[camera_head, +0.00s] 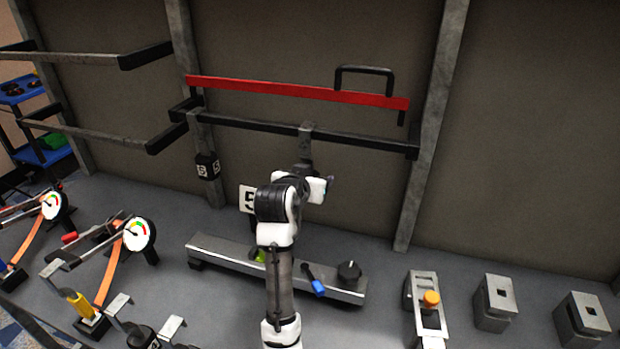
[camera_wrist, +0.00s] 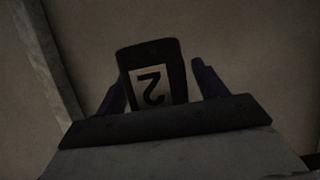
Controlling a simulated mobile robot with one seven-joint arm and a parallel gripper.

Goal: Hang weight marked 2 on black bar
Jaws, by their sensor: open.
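The weight marked 2 (camera_wrist: 152,80) is a dark block with a white label, its digit upside down in the wrist view. It sits between the spread fingers of my gripper (camera_wrist: 158,88), with small gaps visible at its sides. In the head view my gripper (camera_head: 328,186) is below the middle of the black bar (camera_head: 358,138), and the weight's body is hidden or not distinguishable. A grey metal piece (camera_head: 306,144) rises from near my gripper to the bar; I cannot tell for certain whether it is the weight's hook.
A red beam (camera_head: 270,88) with a black handle (camera_head: 365,70) runs above the bar. Grey posts (camera_head: 431,130) flank the area.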

